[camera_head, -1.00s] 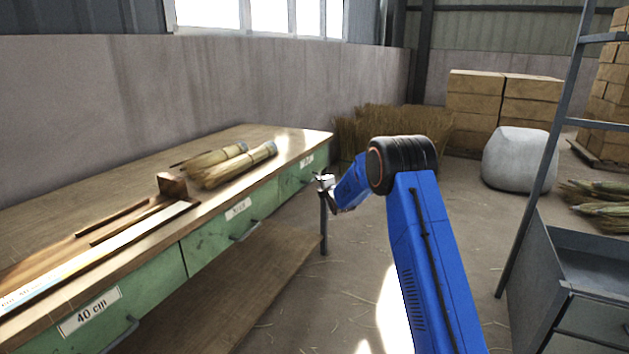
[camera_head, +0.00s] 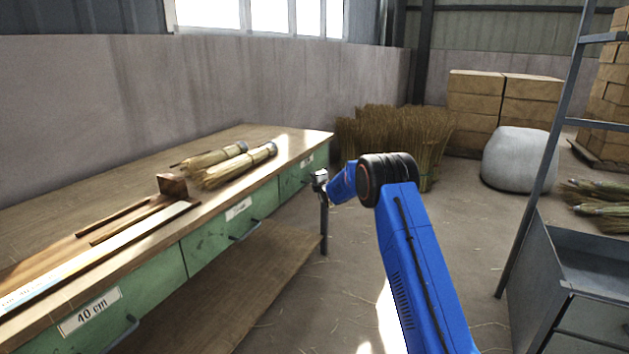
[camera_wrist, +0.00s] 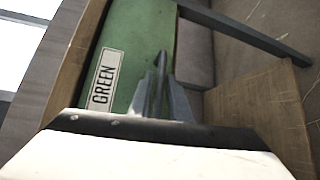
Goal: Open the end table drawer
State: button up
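The wooden-topped table (camera_head: 110,175) has a row of green drawers along its front. The end drawer (camera_head: 291,181) at the far right looks closed; its label reads GREEN in the wrist view, where its front (camera_wrist: 140,40) fills the upper middle. My gripper (camera_head: 319,180) is at the right side of this drawer's front in the head view. In the wrist view my gripper fingers (camera_wrist: 160,92) point at the drawer front, right of the label. A dark handle (camera_wrist: 163,60) shows in line with the fingers. Contact and finger gap cannot be made out.
The middle drawer (camera_head: 215,238) and the 40 cm drawer (camera_head: 150,290) look closed. Broom bundles (camera_head: 235,165) and wooden strips lie on the tabletop. A table leg (camera_head: 324,225) stands below my gripper. A lower shelf (camera_head: 250,275) runs under the drawers.

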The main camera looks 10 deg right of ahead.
grip_shut()
jog(key=s+d, duration=0.7)
jog(key=d, duration=0.3)
jog(key=s+d, duration=0.8)
jog(key=d, duration=0.3)
jog(key=shift+s, duration=0.25)
jog(key=shift+d, duration=0.1)
jog(key=shift+o, duration=2.1)
grip_release()
jog(key=s+d+r, duration=0.2)
jog(key=s, duration=1.5)
jog(key=shift+d+r, duration=0.15)
jog(key=shift+d, duration=0.1)
